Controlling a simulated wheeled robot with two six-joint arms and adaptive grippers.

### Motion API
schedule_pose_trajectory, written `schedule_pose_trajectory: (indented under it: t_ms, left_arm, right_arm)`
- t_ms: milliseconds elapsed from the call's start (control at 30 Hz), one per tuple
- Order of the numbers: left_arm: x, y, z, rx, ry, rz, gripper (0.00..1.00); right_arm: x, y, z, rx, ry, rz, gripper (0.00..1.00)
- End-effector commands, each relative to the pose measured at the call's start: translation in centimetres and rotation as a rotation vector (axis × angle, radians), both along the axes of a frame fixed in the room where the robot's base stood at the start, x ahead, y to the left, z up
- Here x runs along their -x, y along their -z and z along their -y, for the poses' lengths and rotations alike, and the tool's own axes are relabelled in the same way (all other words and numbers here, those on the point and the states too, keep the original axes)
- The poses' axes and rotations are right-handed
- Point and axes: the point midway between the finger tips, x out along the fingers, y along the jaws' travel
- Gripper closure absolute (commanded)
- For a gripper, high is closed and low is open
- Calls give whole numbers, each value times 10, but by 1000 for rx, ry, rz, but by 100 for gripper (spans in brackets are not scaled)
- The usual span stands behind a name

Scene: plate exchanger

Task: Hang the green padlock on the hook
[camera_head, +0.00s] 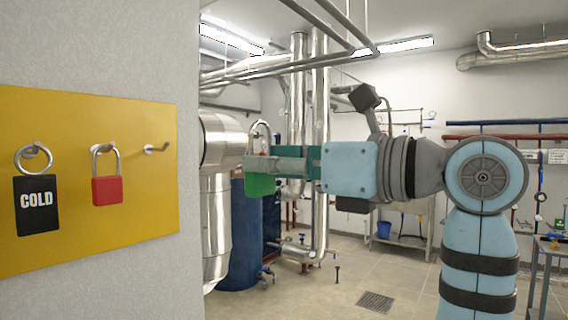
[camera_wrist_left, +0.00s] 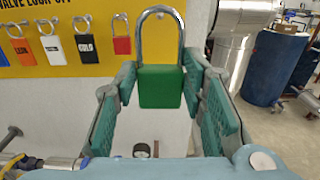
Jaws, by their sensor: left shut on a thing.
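The green padlock (camera_head: 261,184) hangs upright in the air in the head view, its silver shackle pointing up. It also shows in the wrist view (camera_wrist_left: 161,88), held between the teal finger pads. My left gripper (camera_head: 278,166) is shut on the padlock's body; the near finger covers part of it. An empty hook (camera_head: 157,149) sticks out of the yellow board (camera_head: 140,215), to the left of the padlock and apart from it. My right gripper is in neither view.
Pipes and a blue tank (camera_head: 240,240) stand behind the gripper.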

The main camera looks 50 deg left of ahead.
Motion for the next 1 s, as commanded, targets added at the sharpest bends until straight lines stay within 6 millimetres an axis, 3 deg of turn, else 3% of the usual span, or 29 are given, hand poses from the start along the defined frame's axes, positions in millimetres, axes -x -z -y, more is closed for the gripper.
schedule_pose_trajectory:
  t_ms: [1000]
  left_arm:
    - [13, 3, -44, -1, 0, 2, 92]
  right_arm:
    - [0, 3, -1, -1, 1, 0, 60]
